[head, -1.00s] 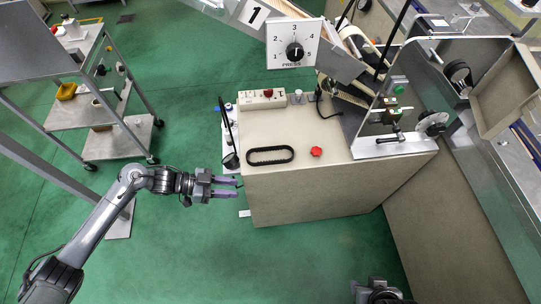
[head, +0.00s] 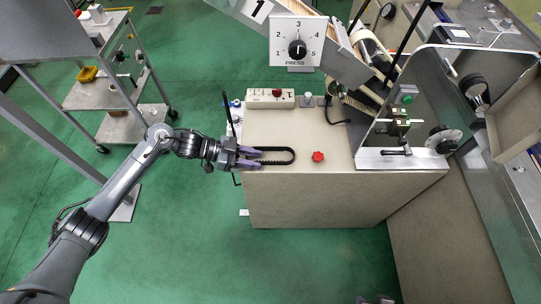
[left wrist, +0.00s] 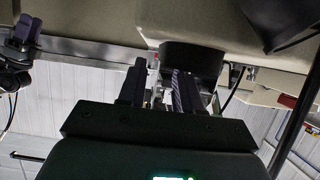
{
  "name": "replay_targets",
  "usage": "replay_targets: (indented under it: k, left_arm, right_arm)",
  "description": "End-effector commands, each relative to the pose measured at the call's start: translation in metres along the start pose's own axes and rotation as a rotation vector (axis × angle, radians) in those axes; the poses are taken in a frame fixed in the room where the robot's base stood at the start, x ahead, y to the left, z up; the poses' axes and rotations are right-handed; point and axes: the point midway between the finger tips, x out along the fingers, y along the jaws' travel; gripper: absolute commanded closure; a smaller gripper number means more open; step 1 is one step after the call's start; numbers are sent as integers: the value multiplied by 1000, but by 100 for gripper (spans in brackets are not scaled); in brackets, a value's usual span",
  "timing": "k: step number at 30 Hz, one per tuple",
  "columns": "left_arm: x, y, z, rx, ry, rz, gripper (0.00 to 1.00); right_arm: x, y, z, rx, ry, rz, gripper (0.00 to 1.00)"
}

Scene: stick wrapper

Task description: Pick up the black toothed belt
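The black toothed belt (head: 282,150) lies as a flat elongated loop on the beige cabinet top, near its front left. My left gripper (head: 246,158) is at the belt's left end, its purple fingers apart and level with the loop. The fingers hide that end, and I cannot tell whether they touch it. In the left wrist view the fingers (left wrist: 158,88) are also apart; a dark ribbed strip shows beside the right finger. My right gripper barely shows at the bottom of the head view; a dark gripper (left wrist: 24,32) at the upper left of the wrist view appears to be it.
A red knob (head: 318,156) sits right of the belt. A control box (head: 270,98) with a red button stands behind it. The machine's metal plate (head: 400,160) bounds the right side. A shelved trolley (head: 110,92) stands at the left.

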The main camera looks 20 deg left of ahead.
Motion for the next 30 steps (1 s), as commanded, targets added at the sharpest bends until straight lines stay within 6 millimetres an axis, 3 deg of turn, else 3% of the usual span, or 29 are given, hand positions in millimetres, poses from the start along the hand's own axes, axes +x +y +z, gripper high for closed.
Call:
replay_targets:
  k: [9, 19, 26, 30]
  left_arm:
    - [40, 0, -2, 0, 3, 1, 66]
    - [45, 0, -2, 0, 1, 1, 66]
    - [44, 0, -2, 0, 1, 1, 100]
    - [44, 0, -2, 0, 1, 1, 100]
  right_arm:
    - [12, -1, 4, 3, 0, -2, 57]
    - [12, -1, 4, 2, 0, -2, 57]
    - [12, 0, 4, 0, 0, 0, 57]
    - [12, 0, 4, -3, 0, 2, 57]
